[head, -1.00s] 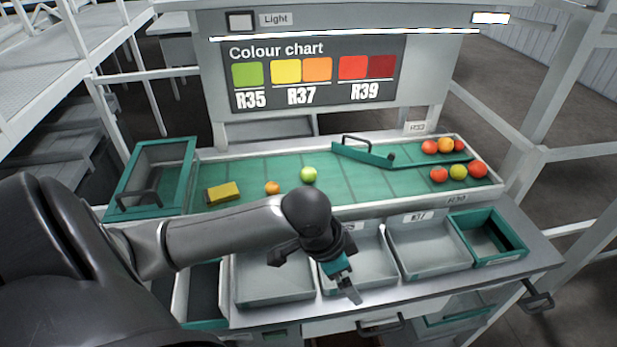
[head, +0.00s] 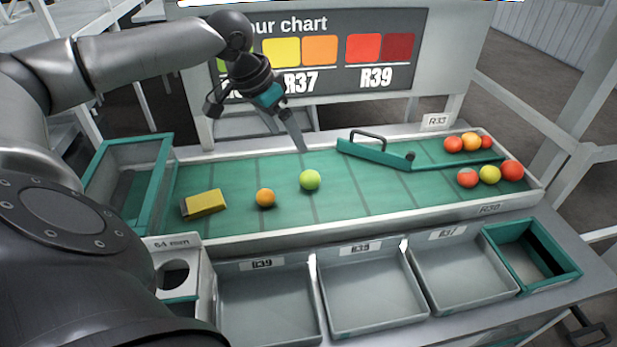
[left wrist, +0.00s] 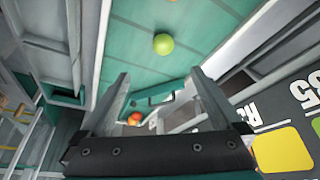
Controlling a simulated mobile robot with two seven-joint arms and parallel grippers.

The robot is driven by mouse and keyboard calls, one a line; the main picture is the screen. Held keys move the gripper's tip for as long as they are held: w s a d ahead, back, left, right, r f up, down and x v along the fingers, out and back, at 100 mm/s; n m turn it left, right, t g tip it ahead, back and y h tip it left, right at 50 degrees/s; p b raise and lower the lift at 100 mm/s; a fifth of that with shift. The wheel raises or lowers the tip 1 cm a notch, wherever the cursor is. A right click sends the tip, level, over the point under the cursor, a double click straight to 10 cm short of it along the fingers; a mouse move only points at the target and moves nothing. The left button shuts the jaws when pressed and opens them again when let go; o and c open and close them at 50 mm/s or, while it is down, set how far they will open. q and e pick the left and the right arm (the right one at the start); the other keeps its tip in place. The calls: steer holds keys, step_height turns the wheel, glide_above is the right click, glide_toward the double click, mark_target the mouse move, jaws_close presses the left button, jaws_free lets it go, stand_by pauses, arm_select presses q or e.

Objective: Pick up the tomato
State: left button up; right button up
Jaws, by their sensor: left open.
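A round green tomato (head: 310,180) sits on the green sorting surface (head: 350,205), left of its middle. It also shows in the left wrist view (left wrist: 163,44), just beyond my fingertips. An orange tomato (head: 265,198) lies to its left. Several red, orange and yellow-green tomatoes (head: 468,179) are grouped at the right end. My left gripper (head: 300,147) is open above the far edge of the surface, behind and slightly left of the green tomato. It is apart from it, with nothing between its fingers (left wrist: 159,75). My right gripper does not show.
A yellow block (head: 204,203) lies left of the orange tomato. A teal divider with a handle (head: 372,152) stands to the right. Grey bins (head: 372,250) line the front, and the colour chart board (head: 400,80) rises behind. Bare surface surrounds the green tomato.

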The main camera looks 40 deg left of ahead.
arm_select(q)
steer(key=f, duration=0.2)
steer(key=b, duration=0.3)
glide_toward(308, 174)
steer(key=x, duration=0.5)
steer(key=b+x, duration=0.1)
steer(key=x, duration=0.4)
steer(key=shift+w+f, duration=0.15)
steer(key=shift+f, duration=0.2)
steer(key=shift+c, duration=1.2)
steer(key=c, duration=0.8)
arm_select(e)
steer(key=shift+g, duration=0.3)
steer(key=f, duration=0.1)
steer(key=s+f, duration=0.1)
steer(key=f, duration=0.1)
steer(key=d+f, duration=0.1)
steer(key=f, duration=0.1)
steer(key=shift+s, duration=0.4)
